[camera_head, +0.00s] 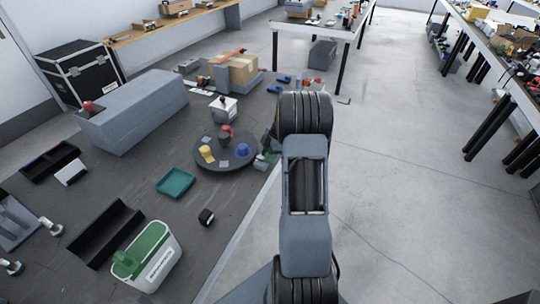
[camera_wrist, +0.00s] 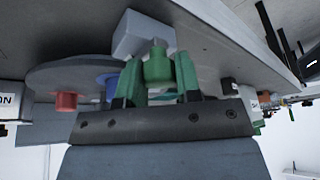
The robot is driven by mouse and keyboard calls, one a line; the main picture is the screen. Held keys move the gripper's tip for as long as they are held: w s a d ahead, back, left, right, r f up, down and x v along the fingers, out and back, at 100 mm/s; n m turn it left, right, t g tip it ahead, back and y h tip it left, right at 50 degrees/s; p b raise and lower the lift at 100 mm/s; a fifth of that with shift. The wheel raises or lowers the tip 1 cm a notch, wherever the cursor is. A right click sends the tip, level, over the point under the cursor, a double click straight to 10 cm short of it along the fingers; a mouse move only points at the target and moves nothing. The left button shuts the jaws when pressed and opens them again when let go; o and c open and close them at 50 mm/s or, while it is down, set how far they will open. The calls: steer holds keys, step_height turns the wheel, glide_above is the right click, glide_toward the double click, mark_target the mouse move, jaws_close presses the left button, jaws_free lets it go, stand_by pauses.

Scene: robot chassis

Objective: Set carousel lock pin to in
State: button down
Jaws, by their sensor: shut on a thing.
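The carousel is a round dark disc (camera_head: 238,163) on the mat, with a yellow cup (camera_head: 207,153), a blue piece (camera_head: 242,150) and a red piece (camera_head: 225,131) on it. The wrist view shows its disc (camera_wrist: 75,75) at the left. The lock pin's green knob (camera_wrist: 158,67) stands in front of a grey block (camera_wrist: 145,32) beside the disc. A short pale shaft shows between knob and block. My gripper (camera_wrist: 158,84) is shut on the knob, one green finger on each side. In the head view, my arm partly hides the gripper at the carousel's right edge.
A long grey box (camera_head: 140,110) stands behind left. A teal tray (camera_head: 175,183), a small black object (camera_head: 206,217) and a white bin with a green lid (camera_head: 160,262) are nearer. Open floor (camera_head: 410,190) lies to the right.

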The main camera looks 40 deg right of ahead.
steer(key=shift+w+a+f+b, duration=0.1)
steer(key=shift+w+a+b, duration=0.2)
steer(key=shift+w, duration=0.35)
steer(key=shift+w+a+f+b, duration=0.1)
steer(key=shift+w+a+b, duration=0.15)
steer(key=shift+w, duration=0.35)
steer(key=shift+a+r, duration=0.1)
steer(key=shift+r, duration=0.2)
steer(key=c, duration=0.8)
jaws_free()
steer(key=shift+w, duration=0.1)
steer(key=shift+f, duration=0.1)
steer(key=v, duration=1.4)
